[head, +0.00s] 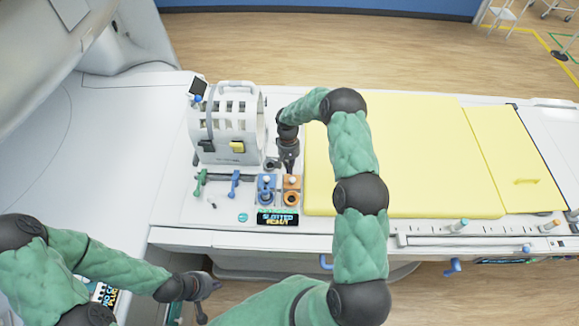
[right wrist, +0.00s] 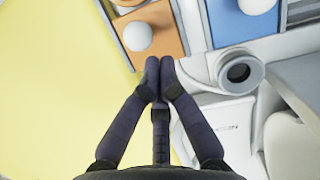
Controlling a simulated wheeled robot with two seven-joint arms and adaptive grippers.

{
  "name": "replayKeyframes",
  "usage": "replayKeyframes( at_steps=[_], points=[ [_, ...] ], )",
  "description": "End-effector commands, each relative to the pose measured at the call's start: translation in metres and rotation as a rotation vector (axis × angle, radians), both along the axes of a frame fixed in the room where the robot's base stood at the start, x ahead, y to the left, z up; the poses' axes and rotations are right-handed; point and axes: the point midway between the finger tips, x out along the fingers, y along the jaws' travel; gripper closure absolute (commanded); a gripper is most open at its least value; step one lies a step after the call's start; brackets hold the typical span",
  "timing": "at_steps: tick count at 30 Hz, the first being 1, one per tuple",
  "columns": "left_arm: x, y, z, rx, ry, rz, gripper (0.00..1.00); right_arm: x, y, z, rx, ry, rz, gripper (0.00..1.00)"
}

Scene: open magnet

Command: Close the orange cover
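The orange cover (head: 291,183) is a small orange piece with a white round knob, beside a similar blue one (head: 267,184) on the bed's panel. In the right wrist view the orange cover (right wrist: 163,22) is at the top, with its white knob (right wrist: 138,36) just beyond my fingertips. My right gripper (head: 288,168) points down just behind the orange cover in the head view; its fingertips (right wrist: 159,62) meet with nothing between them. I cannot tell whether they touch the cover. My left gripper (head: 210,301) is low at the front of the bed, fingers spread and empty.
A white head coil (head: 228,125) stands behind the panel. Green (head: 199,183) and blue (head: 234,183) handles lie left of the covers. A yellow mattress (head: 420,155) lies close on the right. A black sign (head: 277,219) is in front. A round grey port (right wrist: 239,71) is beside my right fingers.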

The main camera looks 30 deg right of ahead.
Motion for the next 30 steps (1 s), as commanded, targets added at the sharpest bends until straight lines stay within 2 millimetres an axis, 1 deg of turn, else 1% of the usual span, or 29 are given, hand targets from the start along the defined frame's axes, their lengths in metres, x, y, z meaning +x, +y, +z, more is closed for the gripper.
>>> replayKeyframes(
  at_steps=[5, 8, 13, 18, 22, 30],
  points=[
    [0.000, 0.000, 0.000, 0.000, 0.000, 0.000, 1.00, -0.006, 0.004, 0.001, 0.001, 0.001, 0.001, 1.00],
    [0.000, 0.000, -0.001, 0.000, 0.000, 0.000, 1.00, -0.018, 0.011, 0.001, 0.000, 0.002, 0.001, 1.00],
    [0.000, 0.000, -0.003, 0.000, 0.000, 0.000, 1.00, -0.045, 0.028, 0.000, 0.001, 0.004, 0.003, 1.00],
    [0.000, 0.000, -0.005, 0.000, 0.000, 0.000, 1.00, -0.062, 0.038, 0.000, 0.000, 0.002, 0.001, 1.00],
    [0.000, 0.000, -0.005, 0.000, 0.000, 0.000, 1.00, -0.065, 0.040, 0.000, 0.000, 0.000, 0.000, 1.00],
    [0.000, 0.000, -0.005, 0.000, 0.000, 0.000, 1.00, -0.066, 0.040, 0.000, 0.000, 0.001, 0.000, 1.00]
  ],
)
